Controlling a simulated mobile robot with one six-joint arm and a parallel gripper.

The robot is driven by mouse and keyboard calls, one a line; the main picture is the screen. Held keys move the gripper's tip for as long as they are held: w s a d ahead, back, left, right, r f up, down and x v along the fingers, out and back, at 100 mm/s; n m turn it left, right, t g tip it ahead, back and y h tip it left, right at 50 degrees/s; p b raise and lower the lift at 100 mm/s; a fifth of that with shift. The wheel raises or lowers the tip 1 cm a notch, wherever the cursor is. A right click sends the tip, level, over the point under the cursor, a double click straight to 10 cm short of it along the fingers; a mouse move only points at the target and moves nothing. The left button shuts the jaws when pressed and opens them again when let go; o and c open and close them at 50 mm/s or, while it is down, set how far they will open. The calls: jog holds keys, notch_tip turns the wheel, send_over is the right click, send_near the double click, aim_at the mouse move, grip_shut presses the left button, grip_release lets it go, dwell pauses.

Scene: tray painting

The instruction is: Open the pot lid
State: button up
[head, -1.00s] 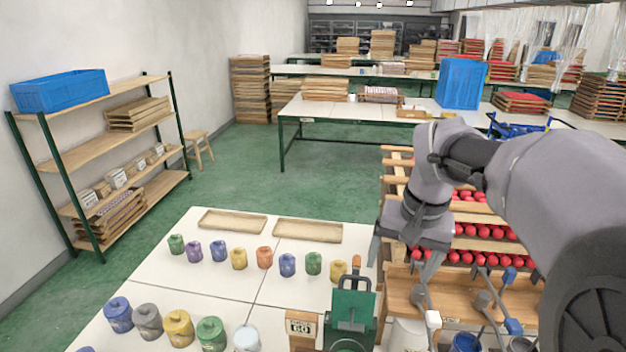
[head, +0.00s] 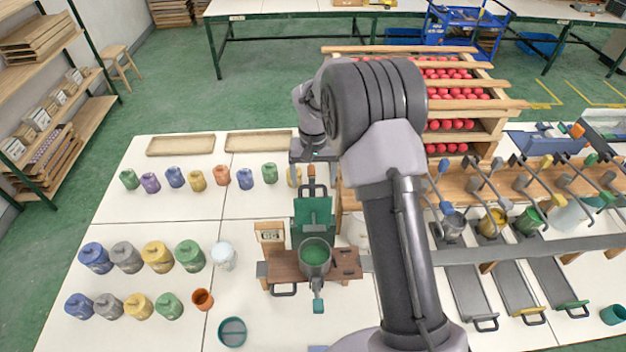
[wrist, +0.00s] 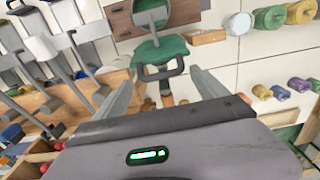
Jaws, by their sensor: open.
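A grey pot (head: 316,268) stands on a wooden stand at the table's front middle. Its top shows a round green face; I cannot tell whether this is paint or a lid. A green hinged-looking piece (head: 313,212) with an orange grip (head: 311,181) stands just behind it. In the wrist view the pot (wrist: 148,5) is at the top edge, with the green piece (wrist: 160,49) and its dark loop handle below it. My gripper (wrist: 161,74) is open and empty, with its fingers either side of that handle in the picture. Contact is not visible.
Colored jars (head: 157,257) stand in rows on the left of the white table. A wooden rack of red balls (head: 450,90) is behind on the right. Ladles hang over several cups (head: 492,222) to the right.

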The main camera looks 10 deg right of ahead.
jog(key=shift+f, duration=0.7)
